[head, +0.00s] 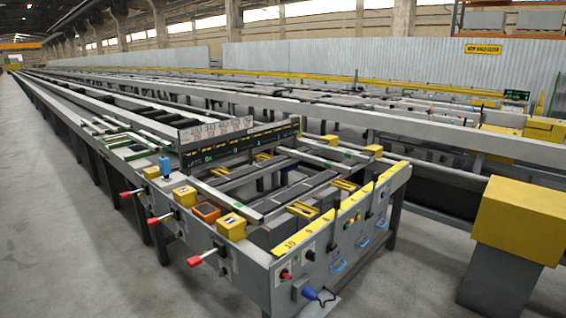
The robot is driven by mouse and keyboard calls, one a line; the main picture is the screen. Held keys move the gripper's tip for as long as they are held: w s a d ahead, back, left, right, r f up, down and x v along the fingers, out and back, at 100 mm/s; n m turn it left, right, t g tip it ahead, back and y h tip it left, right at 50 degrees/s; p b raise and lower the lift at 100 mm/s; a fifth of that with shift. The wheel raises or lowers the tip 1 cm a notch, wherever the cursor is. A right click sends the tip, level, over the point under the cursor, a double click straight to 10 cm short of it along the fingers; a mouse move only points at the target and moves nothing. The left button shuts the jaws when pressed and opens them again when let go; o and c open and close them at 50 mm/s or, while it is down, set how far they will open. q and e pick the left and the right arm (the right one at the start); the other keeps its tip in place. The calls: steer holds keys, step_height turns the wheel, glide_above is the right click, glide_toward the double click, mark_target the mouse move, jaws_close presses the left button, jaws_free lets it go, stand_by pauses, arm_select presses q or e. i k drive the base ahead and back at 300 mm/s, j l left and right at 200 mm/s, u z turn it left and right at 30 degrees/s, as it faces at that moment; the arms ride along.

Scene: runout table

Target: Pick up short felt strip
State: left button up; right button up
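The long grey runout table (258,253) stands in front of me and runs far back to the left. Several thin light strips with green ends (112,128) lie on its left side. Dark bars (283,195) cross the frame near the front end. I cannot tell which piece, if any, is the short felt strip; the pieces are too small to make out. Neither of my grippers is in the head view.
Red-handled levers (197,259) stick out from the table's left side. Yellow blocks (232,227) and an orange box (206,212) sit along that edge. A yellow-topped post (520,215) stands at right. The concrete floor (50,230) at left is clear.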

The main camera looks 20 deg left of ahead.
mark_target(111, 140)
steer(key=i+j+u, duration=0.2)
steer(key=j+u, duration=0.2)
steer(key=i+j+u, duration=0.25)
steer(key=j+u, duration=0.2)
steer(key=i+j+u, duration=0.6)
steer(key=u, duration=0.2)
steer(key=i+j+u, duration=0.1)
steer(key=i+u, duration=0.4)
steer(key=i, duration=1.35)
